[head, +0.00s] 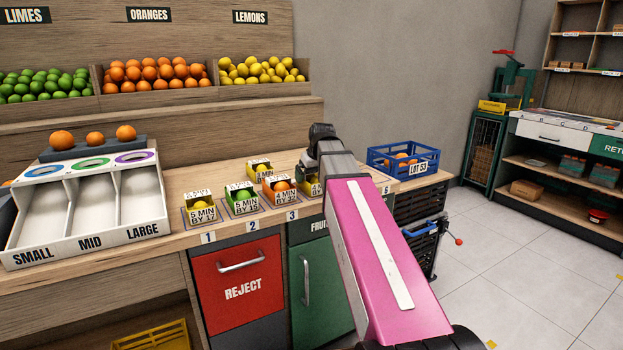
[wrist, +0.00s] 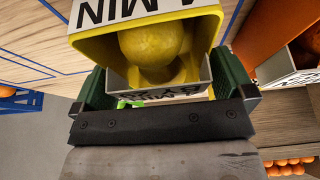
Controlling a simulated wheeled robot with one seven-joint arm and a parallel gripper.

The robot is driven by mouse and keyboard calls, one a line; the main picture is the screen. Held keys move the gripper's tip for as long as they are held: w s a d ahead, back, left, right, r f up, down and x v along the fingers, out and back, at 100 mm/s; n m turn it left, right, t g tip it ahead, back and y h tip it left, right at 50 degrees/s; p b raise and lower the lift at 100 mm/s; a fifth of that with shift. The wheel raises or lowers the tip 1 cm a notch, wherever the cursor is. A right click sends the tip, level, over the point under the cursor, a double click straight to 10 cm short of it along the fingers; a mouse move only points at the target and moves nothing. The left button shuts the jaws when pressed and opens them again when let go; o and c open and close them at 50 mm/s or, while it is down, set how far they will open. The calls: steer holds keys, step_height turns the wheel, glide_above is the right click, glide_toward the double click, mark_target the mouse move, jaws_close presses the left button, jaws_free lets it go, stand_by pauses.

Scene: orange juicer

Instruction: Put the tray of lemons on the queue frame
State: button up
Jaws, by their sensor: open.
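My gripper (head: 314,160) is at the counter, over a yellow lemon tray (head: 312,188) that my arm mostly hides. In the wrist view my gripper (wrist: 160,75) is open, with a green finger at each side of the yellow tray (wrist: 84,42) and its lemon (wrist: 155,45). I cannot tell whether the fingers touch it. Another yellow lemon tray (head: 200,212) stands at number 1, and a further one (head: 259,168) stands farther back. Square outlines and numbers mark the counter's front part; which is the queue frame is unclear, and my arm covers some.
A green lime tray (head: 242,197) and an orange tray (head: 278,189) stand close on the left. A blue crate (head: 380,170) of oranges stands at the right end. A white sorter (head: 85,205) is at the left. Fruit bins (head: 150,88) line the back.

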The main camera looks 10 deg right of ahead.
steer(key=v, duration=1.1)
